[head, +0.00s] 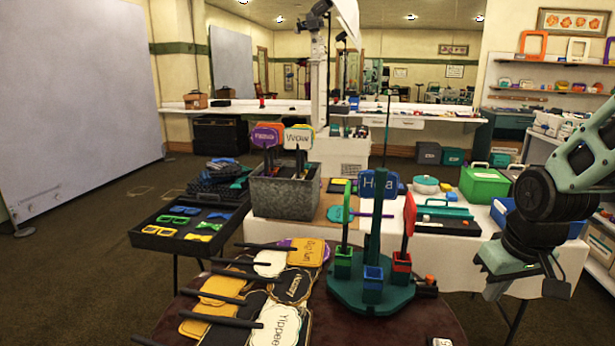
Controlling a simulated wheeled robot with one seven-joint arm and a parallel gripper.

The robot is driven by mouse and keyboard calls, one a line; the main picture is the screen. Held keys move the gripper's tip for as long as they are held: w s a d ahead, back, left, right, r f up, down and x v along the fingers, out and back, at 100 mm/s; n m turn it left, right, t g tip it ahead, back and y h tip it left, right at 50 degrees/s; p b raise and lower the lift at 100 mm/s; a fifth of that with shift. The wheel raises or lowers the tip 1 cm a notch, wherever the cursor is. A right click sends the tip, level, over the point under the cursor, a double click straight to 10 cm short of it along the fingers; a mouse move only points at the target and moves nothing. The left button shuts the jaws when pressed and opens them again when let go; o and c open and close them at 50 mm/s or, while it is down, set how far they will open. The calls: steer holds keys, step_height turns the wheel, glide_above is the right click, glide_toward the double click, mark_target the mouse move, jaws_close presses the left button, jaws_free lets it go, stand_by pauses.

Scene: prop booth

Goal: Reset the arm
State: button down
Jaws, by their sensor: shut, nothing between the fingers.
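My gripper (496,288) hangs at the right side of the head view, below the dark wrist joint of my arm. It is shut and empty, and it points downward. It appears in front of the white-covered table's right end and touches nothing that I can make out. The fingers are small and partly hidden by the gripper body.
A dark red table (400,328) in front holds several sign paddles and a teal stand (372,298) with upright signs. Behind it, a white-clothed table (290,236) carries a metal bin (285,193) and a green box (484,187). Open carpet (70,285) lies at left.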

steer(key=s+a+r+n+g, duration=0.2)
steer(key=s+a+n, duration=0.4)
steer(key=s+a, duration=1.2)
steer(key=s, duration=0.2)
steer(key=shift+s+a+r+g+y, duration=0.15)
steer(key=shift+s+a+g+y, duration=0.1)
steer(key=shift+s+g+y, duration=0.1)
steer(key=c, duration=2.1)
jaws_free()
steer(key=shift+c, duration=0.2)
